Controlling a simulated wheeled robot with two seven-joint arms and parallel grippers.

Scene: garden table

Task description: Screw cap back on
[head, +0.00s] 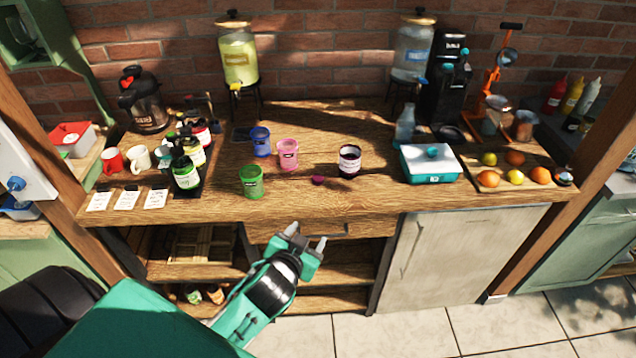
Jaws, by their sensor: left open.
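A jar (349,161) with a pale label and dark purple top stands upright near the middle of the wooden table. From here its mouth looks dark and uncovered. A small magenta cap (318,180) lies on the table just left of the jar and apart from it. My left gripper (307,237) is open and empty, in front of the table's front edge and below the cap in the picture. It touches neither the cap nor the jar. My right gripper is out of view.
Pink (288,155), blue (260,142) and green (251,182) cups stand left of the cap. A white-and-teal box (431,164) stands right of the jar, beside a board of fruit (500,182). Bottles (186,172) crowd the left. The table (330,202) is clear in front of cap and jar.

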